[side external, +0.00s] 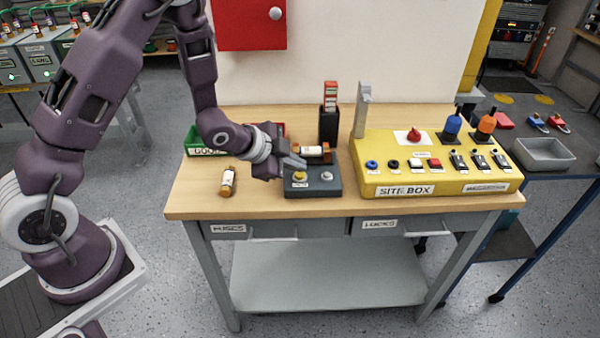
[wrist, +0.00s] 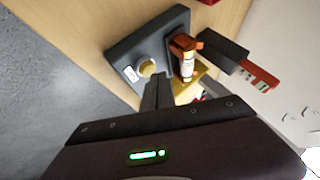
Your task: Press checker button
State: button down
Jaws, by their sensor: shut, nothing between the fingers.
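The checker (side external: 314,187) is a dark grey box near the front middle of the bench, and it fills the upper middle of the wrist view (wrist: 125,52). Its round yellow button (side external: 299,176) also shows in the wrist view (wrist: 147,67). A grey round part (side external: 326,176) sits to the button's right. A fuse with brown ends (side external: 313,151) lies across the checker's back and shows in the wrist view (wrist: 187,66). My gripper (side external: 298,163) is shut and empty, its fingertips close to the button; in the wrist view the tips (wrist: 157,82) lie beside it. Contact cannot be told.
A loose fuse (side external: 227,182) stands or leans on the bench at left. Green (side external: 207,151) and red bins lie behind my gripper. A black holder with a red piece (side external: 329,120) stands behind the checker. The yellow site box (side external: 435,178) occupies the bench's right side.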

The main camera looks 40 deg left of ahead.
aim_at(296, 175)
jog(key=shift+f, duration=0.45)
dwell(0.3)
jog(key=shift+r, duration=0.85)
jog(key=shift+r, duration=0.1)
jog(key=shift+r, duration=2.4)
